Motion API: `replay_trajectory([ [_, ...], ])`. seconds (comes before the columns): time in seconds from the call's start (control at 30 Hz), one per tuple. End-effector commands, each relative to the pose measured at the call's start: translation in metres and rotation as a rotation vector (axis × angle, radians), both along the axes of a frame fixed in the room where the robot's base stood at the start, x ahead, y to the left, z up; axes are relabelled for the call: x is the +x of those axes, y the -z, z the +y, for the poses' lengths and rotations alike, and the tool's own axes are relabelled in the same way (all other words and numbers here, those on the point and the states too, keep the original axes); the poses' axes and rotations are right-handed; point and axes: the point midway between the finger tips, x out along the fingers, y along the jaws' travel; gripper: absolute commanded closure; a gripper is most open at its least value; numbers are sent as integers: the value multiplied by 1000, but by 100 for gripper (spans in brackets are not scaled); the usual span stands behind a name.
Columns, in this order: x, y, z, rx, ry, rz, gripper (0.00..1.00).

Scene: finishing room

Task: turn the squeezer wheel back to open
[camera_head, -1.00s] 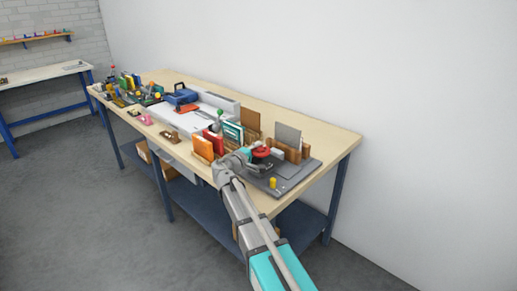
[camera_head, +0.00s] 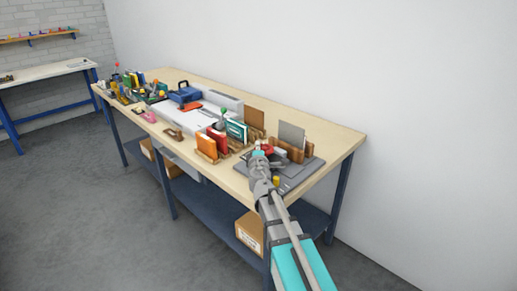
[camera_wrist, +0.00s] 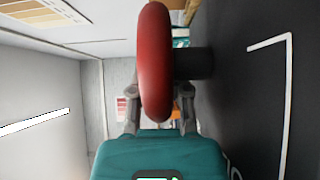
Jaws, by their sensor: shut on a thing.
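The squeezer's red wheel (camera_wrist: 154,62) fills the upper middle of the wrist view, seen nearly edge-on, with a dark hub (camera_wrist: 194,63) at its right. In the head view the wheel (camera_head: 267,148) shows small and partly hidden behind my gripper (camera_head: 259,153), above the grey base board (camera_head: 305,172). My gripper (camera_wrist: 160,98) is shut on the wheel's near rim, one grey finger on each side. The angle of the wheel cannot be read, and most of the squeezer is hidden.
A yellow piece (camera_head: 276,181) stands on the board close to my arm. Wooden holders (camera_head: 292,152) with a grey panel (camera_head: 291,135) stand behind. Orange (camera_head: 206,146) and red (camera_head: 218,139) panels stand close on the left. The bench's right end (camera_head: 345,145) is clear.

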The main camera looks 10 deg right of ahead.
Motion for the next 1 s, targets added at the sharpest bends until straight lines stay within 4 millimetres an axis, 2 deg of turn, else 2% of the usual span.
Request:
replay_trajectory([
  [0.27, -2, 0, 0, 1, -77, 0, 100],
  [0.73, -2, 0, 0, 0, -89, 0, 100],
  [0.77, -2, 0, 0, 0, -89, 0, 70],
  [0.8, -2, 0, 0, 0, -89, 0, 63],
  [1.0, -2, 0, 0, 0, -89, 0, 61],
])
